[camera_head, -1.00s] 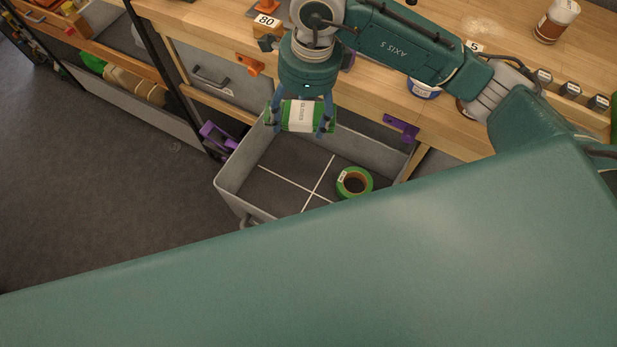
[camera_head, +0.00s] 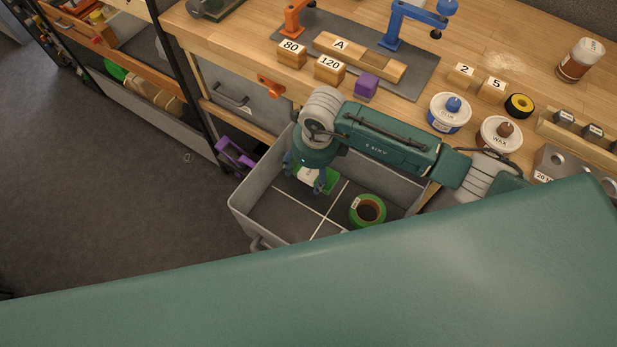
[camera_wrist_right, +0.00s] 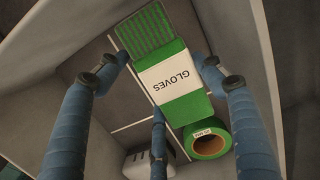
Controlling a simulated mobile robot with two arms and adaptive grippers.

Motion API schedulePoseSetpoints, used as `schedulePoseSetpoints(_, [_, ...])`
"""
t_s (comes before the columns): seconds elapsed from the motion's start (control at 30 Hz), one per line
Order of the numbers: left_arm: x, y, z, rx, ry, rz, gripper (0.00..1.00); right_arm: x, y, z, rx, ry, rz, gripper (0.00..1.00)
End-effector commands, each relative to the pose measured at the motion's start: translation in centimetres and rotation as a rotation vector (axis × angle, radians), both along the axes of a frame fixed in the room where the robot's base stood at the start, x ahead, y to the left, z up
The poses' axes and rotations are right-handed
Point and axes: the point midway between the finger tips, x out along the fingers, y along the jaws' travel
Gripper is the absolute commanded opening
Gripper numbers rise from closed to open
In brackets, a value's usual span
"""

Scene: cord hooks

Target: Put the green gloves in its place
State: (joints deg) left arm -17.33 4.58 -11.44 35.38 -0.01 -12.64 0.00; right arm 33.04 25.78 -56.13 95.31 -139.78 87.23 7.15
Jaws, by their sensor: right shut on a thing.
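The green gloves pack (camera_head: 332,181), with a white "GLOVES" band, is inside the open grey drawer (camera_head: 246,212) or just above its floor; I cannot tell if it touches. In the right wrist view the gloves (camera_wrist_right: 176,80) lie between the blue fingers. My right gripper (camera_head: 306,182) is shut on them and points down into the drawer. White lines divide the drawer floor. The gloves are over its far part, partly hidden by the gripper. My left gripper is not in view.
A green tape roll (camera_head: 367,211) lies in the drawer, close to the gloves; it also shows in the wrist view (camera_wrist_right: 207,140). A white object (camera_wrist_right: 137,164) is at the wrist view's bottom. The workbench above holds a glue tub (camera_head: 449,113), a wax tub (camera_head: 500,134) and numbered blocks.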

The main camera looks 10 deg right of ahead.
Motion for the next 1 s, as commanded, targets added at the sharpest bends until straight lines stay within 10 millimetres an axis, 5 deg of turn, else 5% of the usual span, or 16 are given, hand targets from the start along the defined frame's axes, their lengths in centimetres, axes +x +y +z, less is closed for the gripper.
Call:
schedulePoseSetpoints(0.4, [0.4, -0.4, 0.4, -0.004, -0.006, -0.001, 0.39, 0.0, 0.0, -4.7, 0.000, 0.000, 0.000, 0.40])
schedulePoseSetpoints(0.8, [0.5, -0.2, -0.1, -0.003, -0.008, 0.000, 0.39, 0.1, 0.0, -5.4, 0.000, -0.001, 0.001, 0.40])
schedulePoseSetpoints(0.83, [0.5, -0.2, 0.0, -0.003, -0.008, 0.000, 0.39, 0.0, 0.0, -5.3, 0.000, -0.001, 0.001, 0.71])
schedulePoseSetpoints(0.9, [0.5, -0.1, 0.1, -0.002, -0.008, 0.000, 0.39, 0.0, 0.0, -5.2, 0.000, -0.001, 0.001, 0.85])
schedulePoseSetpoints(1.0, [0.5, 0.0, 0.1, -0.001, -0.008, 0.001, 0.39, 0.0, 0.0, -5.2, 0.000, -0.001, 0.001, 0.86])
